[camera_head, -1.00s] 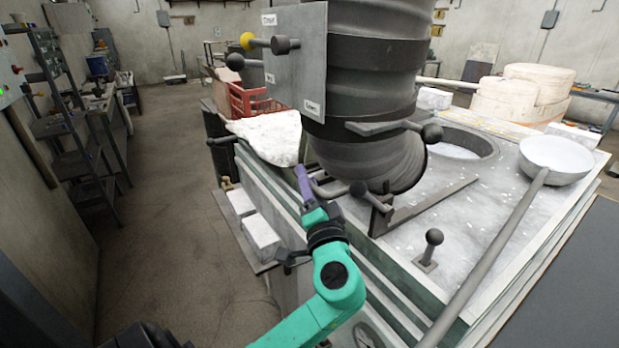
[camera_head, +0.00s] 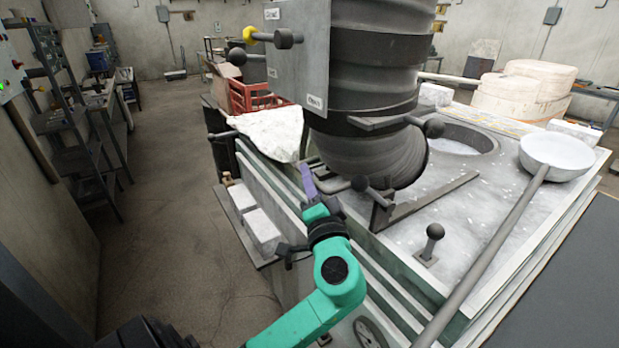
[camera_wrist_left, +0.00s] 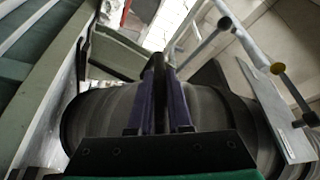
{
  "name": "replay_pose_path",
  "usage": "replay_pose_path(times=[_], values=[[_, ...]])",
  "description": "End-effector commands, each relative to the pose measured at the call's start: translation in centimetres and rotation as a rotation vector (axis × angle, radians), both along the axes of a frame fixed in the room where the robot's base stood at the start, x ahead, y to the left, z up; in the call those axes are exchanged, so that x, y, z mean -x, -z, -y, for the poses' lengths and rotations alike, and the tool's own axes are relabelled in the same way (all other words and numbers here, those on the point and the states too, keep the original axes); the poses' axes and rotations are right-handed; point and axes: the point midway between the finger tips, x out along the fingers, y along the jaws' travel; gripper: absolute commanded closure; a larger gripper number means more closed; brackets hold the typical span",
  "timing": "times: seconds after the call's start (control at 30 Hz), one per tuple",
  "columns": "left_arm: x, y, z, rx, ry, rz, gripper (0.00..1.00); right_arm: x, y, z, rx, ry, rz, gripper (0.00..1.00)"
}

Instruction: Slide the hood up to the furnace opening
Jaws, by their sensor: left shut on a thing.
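The hood (camera_head: 372,75) is a thick, dark, ribbed duct with a bent lower end. It stands over the left part of the furnace top (camera_head: 470,205). My left gripper (camera_head: 307,180) has purple fingers and reaches to the lower left side of the hood. It is shut on the hood's handle bar, beside the bent end. In the left wrist view the fingers (camera_wrist_left: 158,100) close on a dark bar in front of the hood (camera_wrist_left: 95,120). My right gripper is out of view.
A ladle (camera_head: 557,157) lies across the right of the furnace top, its long handle towards me. A short knobbed post (camera_head: 433,240) and an angled bracket (camera_head: 425,204) stand near the hood. A labelled plate (camera_head: 297,60) with knobbed levers hangs on the hood.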

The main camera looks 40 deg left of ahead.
Motion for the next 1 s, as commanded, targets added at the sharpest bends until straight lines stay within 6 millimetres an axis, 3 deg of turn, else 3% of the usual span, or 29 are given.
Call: replay_pose_path(times=[0.77, 0.87, 1.0], values=[[-0.1, -0.4, 0.0, -0.004, -0.001, 0.011, 1.0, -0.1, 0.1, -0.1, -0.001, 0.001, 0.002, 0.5], [-1.2, -0.1, 0.3, -0.002, -0.001, 0.013, 1.0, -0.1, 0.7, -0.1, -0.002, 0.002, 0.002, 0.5], [-4.2, 0.1, 1.2, 0.0, -0.002, 0.013, 1.0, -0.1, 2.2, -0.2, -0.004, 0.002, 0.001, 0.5]])
